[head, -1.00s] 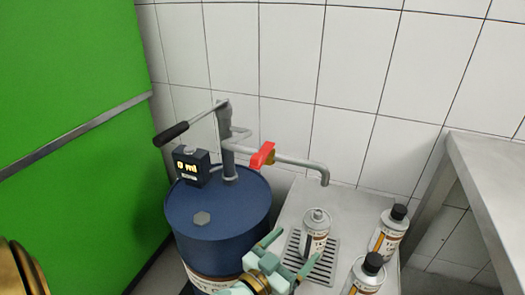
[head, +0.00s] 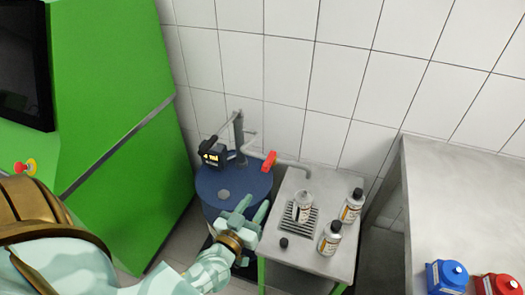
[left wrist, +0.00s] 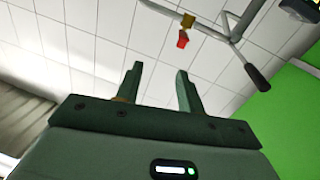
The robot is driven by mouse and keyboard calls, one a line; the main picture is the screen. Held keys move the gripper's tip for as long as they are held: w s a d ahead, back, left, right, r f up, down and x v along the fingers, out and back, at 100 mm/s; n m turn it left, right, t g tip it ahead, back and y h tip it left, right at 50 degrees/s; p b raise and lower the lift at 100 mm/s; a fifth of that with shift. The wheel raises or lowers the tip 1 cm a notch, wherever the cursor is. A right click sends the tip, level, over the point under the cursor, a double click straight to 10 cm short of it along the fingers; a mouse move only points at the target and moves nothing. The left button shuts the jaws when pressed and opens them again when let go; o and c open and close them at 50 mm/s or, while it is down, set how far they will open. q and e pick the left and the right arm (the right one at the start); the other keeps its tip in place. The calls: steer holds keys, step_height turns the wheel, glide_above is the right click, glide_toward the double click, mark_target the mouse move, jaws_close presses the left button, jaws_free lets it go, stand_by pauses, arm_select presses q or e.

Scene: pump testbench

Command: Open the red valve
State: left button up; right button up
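The red valve (head: 269,161) is a small red handle on the grey pipe of the pump, which stands on the blue drum (head: 234,187). In the left wrist view the red valve (left wrist: 183,39) shows above the fingers with a brass-coloured part. My left gripper (head: 252,208) is in front of the drum's right side, below the valve and apart from it. Its two fingers (left wrist: 159,84) are spread with nothing between them. My right gripper is not in view.
An open bottle (head: 303,206) stands on the grate under the spout. Two capped bottles (head: 350,206) and a loose black cap (head: 283,243) are on the metal table. A green cabinet (head: 120,120) is at left, a bench (head: 460,190) at right.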

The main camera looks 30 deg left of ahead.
arm_select(q)
steer(key=s+a+f+y, duration=0.1)
steer(key=y, duration=0.1)
steer(key=b, duration=0.1)
glide_toward(264, 169)
steer(key=shift+g+y, duration=0.3)
steer(key=b+x, duration=0.2)
steer(key=x, duration=0.9)
steer(key=shift+w+d+r, duration=0.15)
steer(key=shift+w+r, duration=0.05)
jaws_close()
